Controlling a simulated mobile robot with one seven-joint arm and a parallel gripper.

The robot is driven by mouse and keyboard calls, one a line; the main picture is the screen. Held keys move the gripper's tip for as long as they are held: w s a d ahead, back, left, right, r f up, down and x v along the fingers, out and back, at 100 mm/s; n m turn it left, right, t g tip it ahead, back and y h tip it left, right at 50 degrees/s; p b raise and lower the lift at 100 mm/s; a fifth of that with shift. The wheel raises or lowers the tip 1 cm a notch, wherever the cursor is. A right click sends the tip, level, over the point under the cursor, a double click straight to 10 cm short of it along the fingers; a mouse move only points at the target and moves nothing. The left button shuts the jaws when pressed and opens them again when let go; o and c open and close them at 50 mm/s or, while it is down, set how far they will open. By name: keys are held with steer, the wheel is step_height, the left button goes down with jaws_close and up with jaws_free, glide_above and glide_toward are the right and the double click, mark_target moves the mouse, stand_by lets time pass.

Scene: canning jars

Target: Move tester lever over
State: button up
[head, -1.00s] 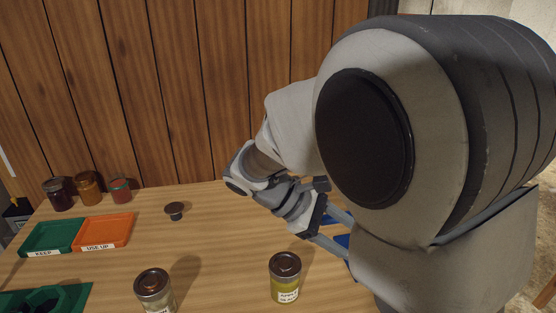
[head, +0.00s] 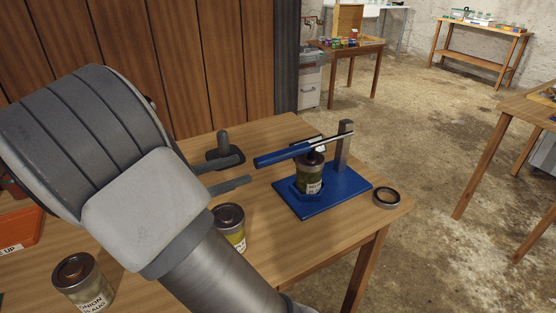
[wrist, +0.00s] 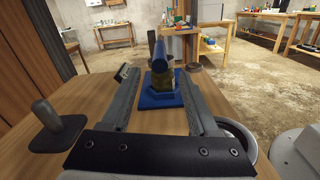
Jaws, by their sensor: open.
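The tester has a blue base (head: 335,200) and an upright grey post (head: 343,150). Its lever (head: 283,156) has a blue handle and a metal rod, and lies nearly level over a labelled jar (head: 310,178) standing on the base. My gripper (head: 247,169) is open, its two fingers pointing at the handle's free end from the left. In the wrist view, my gripper (wrist: 160,72) spans the blue handle (wrist: 161,52), which shows centrally between and beyond the fingers. I see no contact. The base (wrist: 160,99) is ahead of the fingers.
A grey knob on a dark base (head: 223,150) stands behind the fingers. A lidded jar (head: 230,222) stands close below my arm, and an onion jar (head: 82,283) is at front left. A metal ring (head: 386,197) lies near the table's right edge, with open floor beyond.

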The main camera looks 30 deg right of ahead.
steer(key=b, duration=0.3)
glide_toward(301, 149)
steer(key=d, duration=0.3)
steer(key=w+d, duration=0.1)
steer(key=d, duration=0.1)
steer(key=shift+f, duration=0.35)
jaws_close()
stand_by(0.7)
